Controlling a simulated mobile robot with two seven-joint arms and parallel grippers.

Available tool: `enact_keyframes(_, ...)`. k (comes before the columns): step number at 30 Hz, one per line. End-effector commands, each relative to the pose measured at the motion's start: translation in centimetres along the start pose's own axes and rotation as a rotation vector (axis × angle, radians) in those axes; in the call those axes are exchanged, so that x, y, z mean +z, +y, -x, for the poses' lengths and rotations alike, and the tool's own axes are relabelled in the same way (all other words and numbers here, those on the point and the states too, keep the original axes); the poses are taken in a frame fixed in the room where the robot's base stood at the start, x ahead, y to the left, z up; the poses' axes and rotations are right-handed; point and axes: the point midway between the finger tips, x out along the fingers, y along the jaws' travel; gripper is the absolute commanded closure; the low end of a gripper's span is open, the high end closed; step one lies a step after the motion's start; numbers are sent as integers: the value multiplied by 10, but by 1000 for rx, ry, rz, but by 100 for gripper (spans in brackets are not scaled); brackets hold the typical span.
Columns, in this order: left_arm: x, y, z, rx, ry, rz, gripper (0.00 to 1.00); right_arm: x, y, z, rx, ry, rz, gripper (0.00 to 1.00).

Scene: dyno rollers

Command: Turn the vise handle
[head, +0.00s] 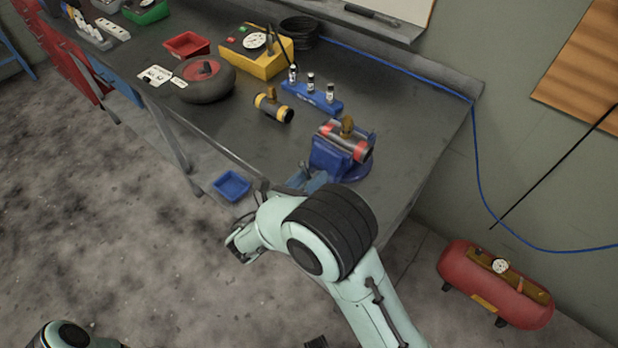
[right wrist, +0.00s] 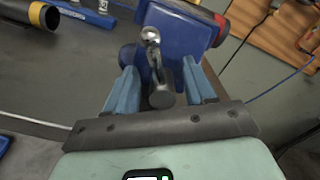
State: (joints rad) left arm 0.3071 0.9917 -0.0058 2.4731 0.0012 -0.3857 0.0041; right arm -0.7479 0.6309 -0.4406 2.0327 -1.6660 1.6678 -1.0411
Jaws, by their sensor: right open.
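The blue vise (head: 330,157) stands at the bench's front right corner, holding a dark cylinder with red bands and a brass fitting (head: 347,127). In the right wrist view the vise (right wrist: 177,35) is ahead of my right gripper. Its metal handle (right wrist: 151,38) has a round knob at the upper end; a grey cylindrical end (right wrist: 162,97) shows lower down, between the fingers. My right gripper (right wrist: 159,68) is open, with blue fingers on either side of the handle and no clear grip on it. In the head view the right gripper (head: 308,181) is at the vise's front.
A yellow-banded cylinder (head: 273,107) and a blue holder with small bottles (head: 318,98) are on the bench behind the vise. A blue bin (head: 232,185) is below the bench edge. A red tank (head: 495,283) is on the floor at right.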

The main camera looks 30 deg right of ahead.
Motion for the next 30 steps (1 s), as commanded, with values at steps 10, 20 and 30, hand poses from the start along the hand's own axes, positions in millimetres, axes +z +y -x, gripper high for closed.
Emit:
enact_keyframes(10, 0, 0, 0, 0, 0, 0, 46, 0, 0, 0, -1, 0, -1, 97)
enact_keyframes(20, 0, 1, 2, 0, 1, 0, 46, 0, -2, 0, -1, 0, -139, 97)
enact_keyframes(30, 0, 1, 2, 0, 1, 0, 46, 0, -2, 0, -1, 0, -141, 46)
